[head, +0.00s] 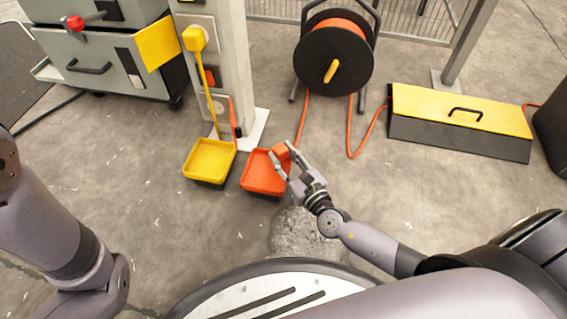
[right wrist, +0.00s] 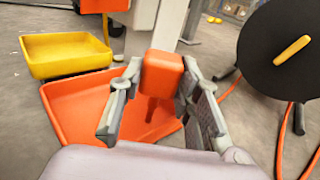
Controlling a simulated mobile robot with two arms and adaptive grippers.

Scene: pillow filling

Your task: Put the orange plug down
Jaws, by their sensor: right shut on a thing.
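The orange plug (head: 281,151) is between the fingers of my right gripper (head: 283,154), which is shut on it. In the right wrist view the plug (right wrist: 162,75) is a blocky orange body with a finger on each side and a darker orange part below. The orange tray (head: 262,176) is on the floor, and the plug shows over its upper right part. In the right wrist view the tray (right wrist: 75,105) is behind and below the plug. I cannot tell whether the plug touches it. My left arm shows at the left, but its gripper is out of view.
A yellow tray (head: 208,161) is left of the orange one, by a post (head: 232,60) with a yellow plug (head: 195,38). A cable reel (head: 315,62) with orange cord stands behind. A yellow-topped box (head: 460,111) is at right, a grey cabinet (head: 95,55) at left.

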